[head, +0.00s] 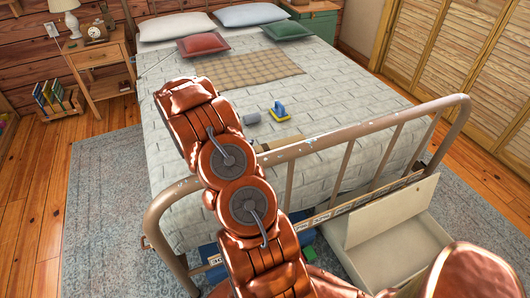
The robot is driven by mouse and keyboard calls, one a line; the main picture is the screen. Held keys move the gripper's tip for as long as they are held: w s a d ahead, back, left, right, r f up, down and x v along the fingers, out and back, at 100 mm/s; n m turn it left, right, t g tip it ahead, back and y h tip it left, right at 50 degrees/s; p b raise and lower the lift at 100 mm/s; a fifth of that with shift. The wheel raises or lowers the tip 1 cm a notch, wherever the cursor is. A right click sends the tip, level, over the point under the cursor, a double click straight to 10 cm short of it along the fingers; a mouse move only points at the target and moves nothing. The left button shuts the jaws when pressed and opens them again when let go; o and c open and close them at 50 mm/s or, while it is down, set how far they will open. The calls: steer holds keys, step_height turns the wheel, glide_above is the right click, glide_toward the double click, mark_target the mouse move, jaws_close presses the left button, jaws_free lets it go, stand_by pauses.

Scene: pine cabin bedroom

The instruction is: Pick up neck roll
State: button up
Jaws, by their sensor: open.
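A small grey roll-shaped thing (251,118) lies on the light quilt of the bed, just right of my arm; it looks like the neck roll. It lies left of a blue and yellow object (280,112) and looks apart from it. My copper-coloured arm reaches over the footboard and across the left part of the bed. My gripper does not show in the head view, so its place relative to the roll cannot be seen.
The metal footboard (375,130) crosses in front of the bed (345,92). A flat tan thing (265,147) lies partly behind it. Red (203,44) and green (287,30) cushions lie near the pillows. An open drawer (395,250) juts out below. A nightstand (98,54) stands left.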

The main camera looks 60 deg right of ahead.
steer(key=shift+d+f, duration=0.1)
steer(key=shift+d, duration=0.05)
steer(key=c, duration=1.3)
